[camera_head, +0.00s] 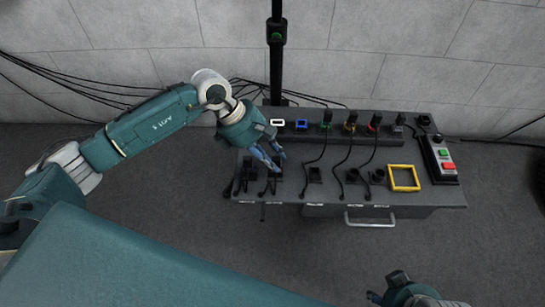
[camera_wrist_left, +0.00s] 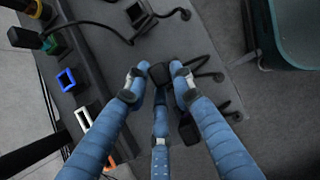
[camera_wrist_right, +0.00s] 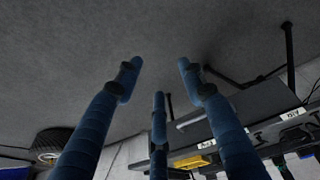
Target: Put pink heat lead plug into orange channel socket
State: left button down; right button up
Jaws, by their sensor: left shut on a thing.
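My left gripper (camera_head: 277,157) is over the left part of the bench, beside the front row of plugs. In the left wrist view its fingers (camera_wrist_left: 160,80) close around a small black plug (camera_wrist_left: 159,73); no pink marking shows on it. An orange edge (camera_wrist_left: 110,163), perhaps the orange channel socket, shows partly behind a finger in the left wrist view; I cannot make it out in the head view. My right gripper (camera_wrist_right: 160,68) is open and empty, off the front of the bench; only part of it shows at the bottom of the head view.
The back row holds a white-framed socket (camera_head: 277,122), a blue one (camera_head: 301,123) and several with cabled plugs. Black leads cross the bench top (camera_head: 335,190). A yellow frame (camera_head: 404,178) lies at right, near a button box (camera_head: 441,158). A handle (camera_head: 370,218) juts from the front.

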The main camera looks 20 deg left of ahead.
pick_arm(q)
jog(key=shift+s+d+r, duration=0.3)
jog(key=shift+s, duration=0.05)
jog(key=shift+r+p, duration=0.4)
jog(key=shift+r, duration=0.25)
jog(key=shift+w+a+r+p, duration=0.2)
jog(key=shift+r+p, duration=0.25)
jog(key=shift+r, duration=0.15)
jog(key=shift+r+p, duration=0.35)
jog(key=shift+r, duration=0.25)
jog(key=shift+r+p, duration=0.3)
jog(key=shift+r, duration=0.2)
jog(key=shift+r+p, duration=0.35)
jog(key=shift+r, duration=0.25)
pick_arm(e)
notch_tip(320, 180, down, 14)
jog(key=shift+a+r+g, duration=0.15)
jog(key=shift+g, duration=0.25)
